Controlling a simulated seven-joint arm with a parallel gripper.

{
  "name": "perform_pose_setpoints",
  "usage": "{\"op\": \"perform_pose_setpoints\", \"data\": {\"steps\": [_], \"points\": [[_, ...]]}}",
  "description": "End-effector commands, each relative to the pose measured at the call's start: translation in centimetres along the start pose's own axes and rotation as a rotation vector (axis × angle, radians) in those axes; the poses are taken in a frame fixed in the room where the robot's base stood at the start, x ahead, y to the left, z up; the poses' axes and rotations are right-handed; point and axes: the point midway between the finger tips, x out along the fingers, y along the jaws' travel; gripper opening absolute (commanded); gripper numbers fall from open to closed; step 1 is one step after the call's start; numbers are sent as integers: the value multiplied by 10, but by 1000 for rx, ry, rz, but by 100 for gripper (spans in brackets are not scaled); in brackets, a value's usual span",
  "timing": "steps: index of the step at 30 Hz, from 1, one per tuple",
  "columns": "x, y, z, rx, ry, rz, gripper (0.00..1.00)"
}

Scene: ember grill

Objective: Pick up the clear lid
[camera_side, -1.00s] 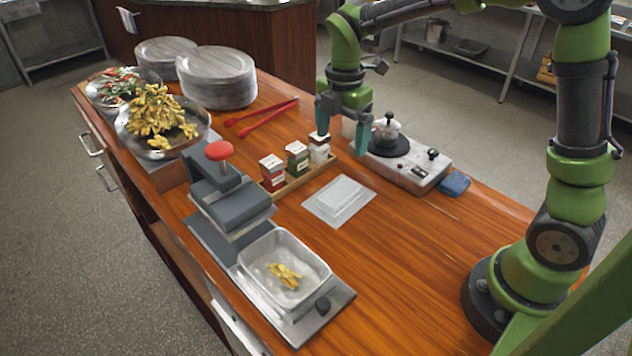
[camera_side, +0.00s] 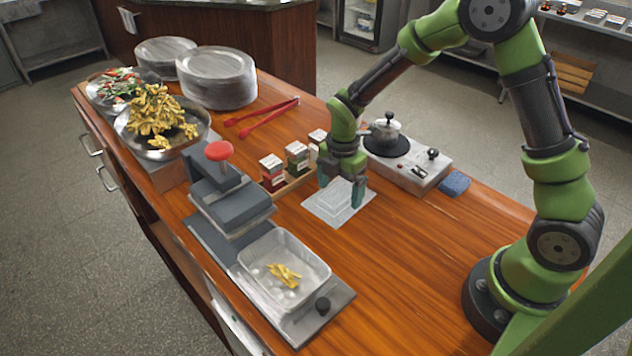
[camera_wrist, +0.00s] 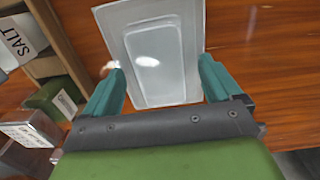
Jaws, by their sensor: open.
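The clear lid (camera_side: 327,209) lies flat on the wooden counter, to the right of the spice rack. It is a see-through rectangle with a raised middle. My gripper (camera_side: 342,193) is right above the lid and points down, with its teal fingers spread. In the wrist view the lid (camera_wrist: 152,52) lies ahead of and between the open fingers of my gripper (camera_wrist: 160,82). Nothing is held. I cannot tell from these views whether the fingertips touch the lid or the counter.
A spice rack with shakers (camera_side: 296,158) stands close left of my gripper. A clear tray (camera_side: 285,262) with yellow food sits in the sealing press (camera_side: 236,205).

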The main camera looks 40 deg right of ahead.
Motion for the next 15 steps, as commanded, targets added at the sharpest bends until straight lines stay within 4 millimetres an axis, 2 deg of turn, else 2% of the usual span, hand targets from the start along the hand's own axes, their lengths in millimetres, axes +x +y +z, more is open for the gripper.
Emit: {"op": "perform_pose_setpoints", "data": {"steps": [8, 15], "points": [[3, 0, 0, 0, 0, 1, 92], [3, 0, 0, 0, 0, 1, 55]]}}
